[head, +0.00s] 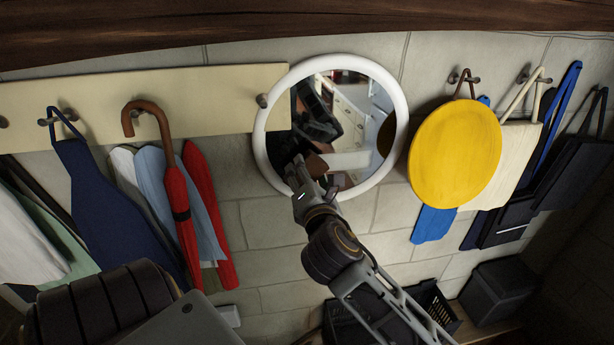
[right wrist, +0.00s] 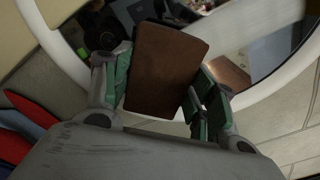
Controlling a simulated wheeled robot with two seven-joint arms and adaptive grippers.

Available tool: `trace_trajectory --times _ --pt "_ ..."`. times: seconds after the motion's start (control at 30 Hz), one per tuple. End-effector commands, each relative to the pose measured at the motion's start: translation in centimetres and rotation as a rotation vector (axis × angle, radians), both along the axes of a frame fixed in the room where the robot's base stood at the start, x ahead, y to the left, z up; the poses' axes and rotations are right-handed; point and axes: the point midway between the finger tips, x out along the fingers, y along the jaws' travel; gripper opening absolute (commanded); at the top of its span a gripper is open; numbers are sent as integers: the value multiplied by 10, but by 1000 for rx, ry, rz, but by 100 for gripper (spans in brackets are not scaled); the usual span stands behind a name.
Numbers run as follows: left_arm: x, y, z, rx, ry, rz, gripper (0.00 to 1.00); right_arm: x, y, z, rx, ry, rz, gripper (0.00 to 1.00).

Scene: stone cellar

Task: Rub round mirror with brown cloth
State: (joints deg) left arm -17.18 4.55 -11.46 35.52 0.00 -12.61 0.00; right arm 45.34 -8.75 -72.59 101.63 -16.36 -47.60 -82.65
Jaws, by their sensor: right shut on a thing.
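The round mirror (head: 260,140) hangs on the stone wall with a thick white rim. In the right wrist view its rim (right wrist: 55,45) curves around the held cloth. My right gripper (head: 299,172) reaches up to the mirror's lower left part. It is shut on the brown cloth (right wrist: 167,70), a flat brown piece held between the fingers. The cloth shows as a small brown patch in the head view (head: 316,165). A brown reflection shows in the glass. I cannot tell whether the cloth touches the glass. My left gripper is out of view.
A red umbrella (head: 180,205) and dark blue cloth (head: 105,195) hang left of the mirror on a pale board (head: 190,85). A yellow disc (head: 455,155) hangs close on the right. A black crate (head: 435,305) and dark bin (head: 500,290) stand below.

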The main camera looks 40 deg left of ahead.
Motion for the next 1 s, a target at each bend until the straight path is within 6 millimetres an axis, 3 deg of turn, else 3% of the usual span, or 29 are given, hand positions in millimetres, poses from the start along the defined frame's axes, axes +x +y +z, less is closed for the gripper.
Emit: trace_trajectory --times 1.0 --pt "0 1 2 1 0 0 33 8 10 1 1 0 1 38"
